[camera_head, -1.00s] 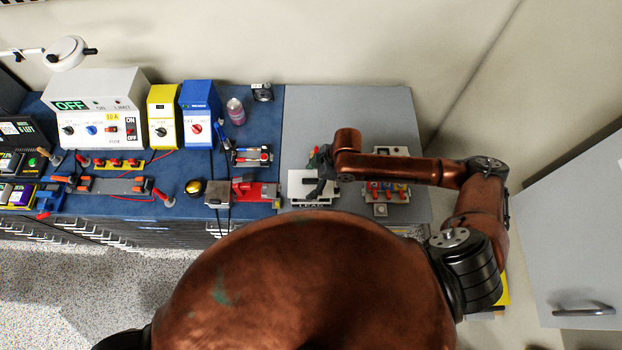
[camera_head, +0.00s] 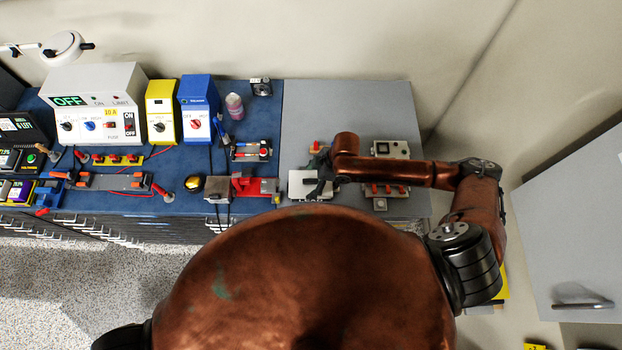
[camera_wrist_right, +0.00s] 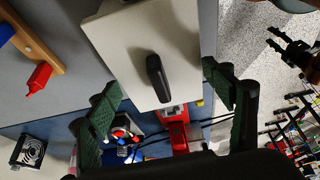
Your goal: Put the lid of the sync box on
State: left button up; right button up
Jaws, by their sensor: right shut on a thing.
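Whether the lid touches the sync box beneath cannot be told. A dark gripper, seemingly my left one (camera_wrist_right: 288,46), hangs over the floor in the right wrist view; its jaws are unclear.
A grey device with red switches (camera_head: 391,149) stands right of the lid, partly under my right arm. A red clamp-like tool (camera_head: 258,187) stands to the left on the blue mat (camera_head: 262,115). The rear of the grey tabletop (camera_head: 345,105) is clear.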

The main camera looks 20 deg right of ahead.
jog(key=shift+p, duration=0.55)
dwell(0.9)
jog(key=shift+p, duration=0.3)
jog(key=shift+p, duration=0.4)
dwell(0.3)
jog(key=shift+f+b, duration=0.5)
jog(key=shift+f, duration=0.45)
jog(key=shift+r+p, duration=0.1)
jog(key=shift+p, duration=0.65)
dwell(1.8)
jog(key=o, duration=1.4)
